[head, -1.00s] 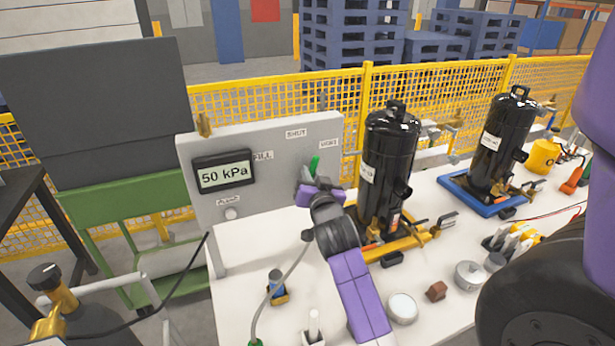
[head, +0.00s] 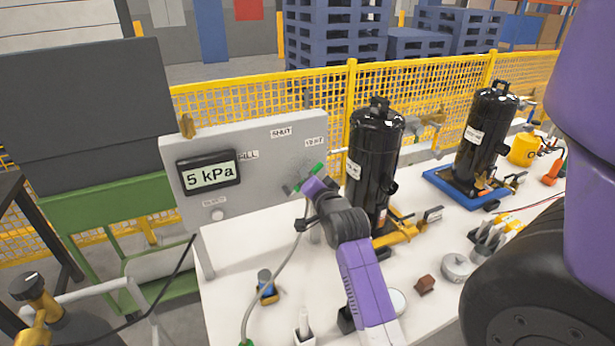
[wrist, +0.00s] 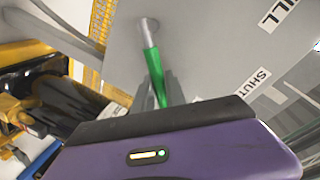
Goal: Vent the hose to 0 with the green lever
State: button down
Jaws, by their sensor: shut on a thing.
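The green lever (head: 306,176) is on the grey panel (head: 262,140) and slants up to the right, toward the VENT label (head: 315,142). It also shows in the wrist view (wrist: 154,72), running down from its grey pivot. My gripper (head: 299,190) is at the lever and shut on it; the fingertips are partly hidden in the head view. The display (head: 208,174) on the panel reads 5 kPa. A grey hose (head: 287,262) hangs from near my gripper down to the table.
Two black compressors (head: 374,150) (head: 486,135) stand to the right on yellow and blue bases. A blue and yellow fitting (head: 267,288), a brown block (head: 425,285) and round tins lie on the white table. A yellow mesh fence (head: 260,92) stands behind.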

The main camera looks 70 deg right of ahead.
dwell(0.3)
jog(key=c, duration=1.4)
grip_release()
jog(key=shift+o, duration=0.2)
jog(key=shift+s, duration=0.1)
jog(key=b+v, duration=0.1)
jog(key=v, duration=0.6)
jog(key=shift+s+a, duration=0.15)
jog(key=shift+a, duration=0.2)
